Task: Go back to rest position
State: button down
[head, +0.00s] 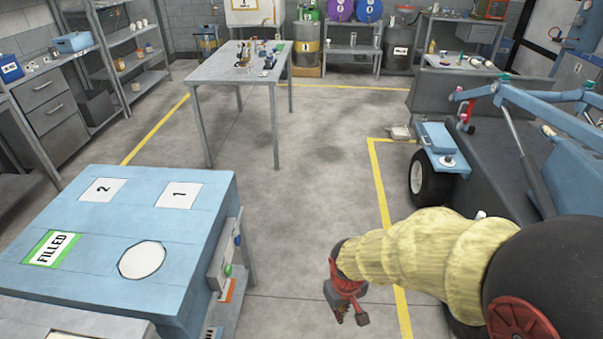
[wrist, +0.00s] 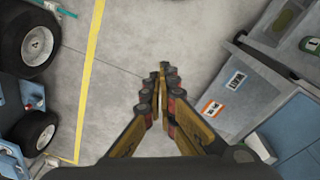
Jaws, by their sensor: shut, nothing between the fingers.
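My gripper (head: 346,303) is at the lower middle of the head view, at the end of my arm in its pale yellow sleeve. It hangs over bare floor, between the blue workbench and the yellow floor line. In the wrist view my gripper (wrist: 163,75) has its two fingers together at the tips with nothing between them. Below the fingers only grey concrete floor (wrist: 125,30) shows.
The blue workbench (head: 95,263) with "FILLED", 1 and 2 labels stands at left. A blue-framed wheeled machine (head: 540,100) stands at right. A grey table (head: 215,73) with small items stands farther back. The floor (head: 310,160) between them is clear.

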jog(key=s+d+r+m+t, duration=0.1)
jog(key=s+d+r, duration=0.2)
jog(key=r, duration=0.6)
jog(key=s+d+r+m+t+p, duration=0.1)
jog(key=s+d+r+m+t, duration=0.1)
jog(key=r, duration=0.7)
jog(key=s+d+r+m+t, duration=0.1)
jog(key=s+d+r, duration=0.2)
jog(key=r, duration=0.6)
jog(key=s, duration=0.2)
jog(key=shift+s+d+t+p, duration=0.3)
jog(key=shift+d+p, duration=0.05)
jog(key=shift+d, duration=0.05)
jog(key=shift+a, duration=0.1)
